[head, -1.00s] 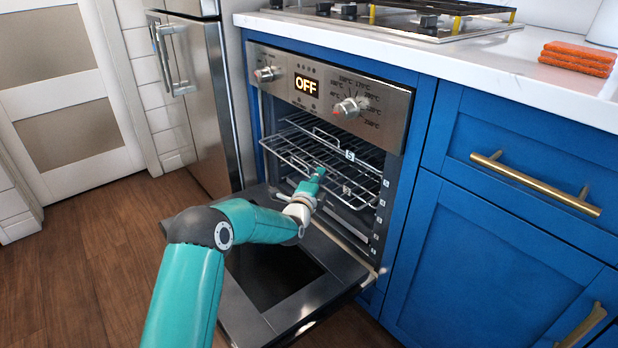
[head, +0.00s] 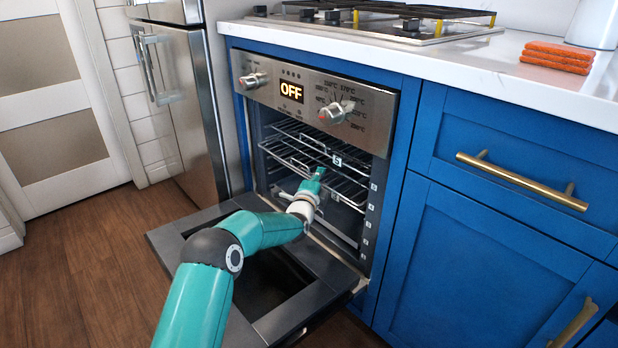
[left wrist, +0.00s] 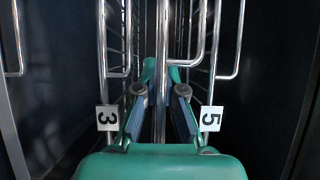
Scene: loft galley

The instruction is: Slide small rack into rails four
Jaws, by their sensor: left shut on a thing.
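A chrome wire rack (head: 285,158) sits in the open oven (head: 384,135), mostly inside the cavity. My left gripper (head: 320,172) is at the middle of its front edge. In the left wrist view the fingers (left wrist: 162,74) are shut on a chrome bar (left wrist: 163,40) running between them. White tags reading 5 (left wrist: 211,119) and 3 (left wrist: 107,118) show either side of the fingers. The 5 tag also shows in the head view (head: 337,161), just above the gripper. The rack's side edges and which rails bear it are hard to make out. My right gripper is not in view.
The oven door (head: 180,238) is folded down, below my left arm. Small number labels (head: 373,186) run down the oven's right inner edge. Blue cabinets (head: 470,240) stand to the right, a steel fridge (head: 185,110) to the left.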

